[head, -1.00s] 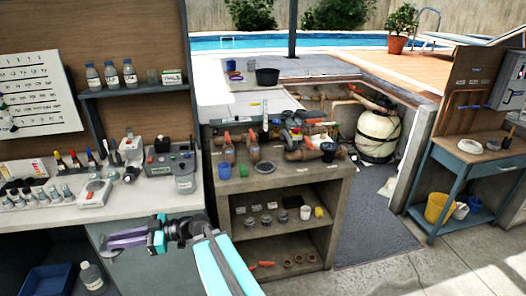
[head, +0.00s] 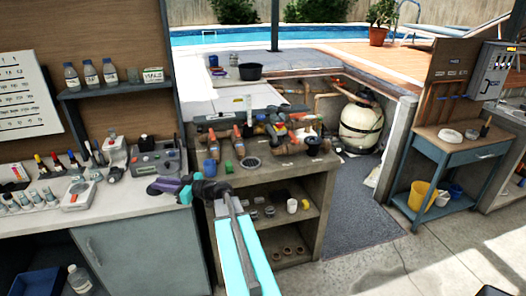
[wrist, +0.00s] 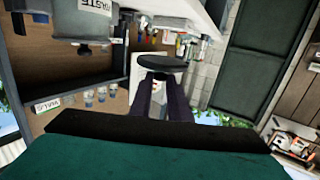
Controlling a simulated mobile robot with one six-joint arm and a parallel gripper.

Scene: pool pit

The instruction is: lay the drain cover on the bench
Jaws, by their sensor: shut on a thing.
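My gripper (head: 160,187) reaches leftward in the head view, in front of the left counter's right end. In the wrist view its two dark fingers (wrist: 166,100) are shut on a dark, flat round disc, which looks like the drain cover (wrist: 168,62). The disc cannot be made out in the head view. The middle bench (head: 285,172) carries pipes and valves along its back, with a blue cup (head: 210,167) and a dark round grate (head: 250,162) near its front. I cannot tell how the grate relates to the held disc.
The left counter (head: 130,210) holds bottles, testers and a grey device (head: 155,160). Shelves under the middle bench hold small fittings and cups. A blue side table (head: 455,143) stands at the right, with a yellow bucket (head: 420,194) below. Paved floor (head: 400,265) lies clear in front.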

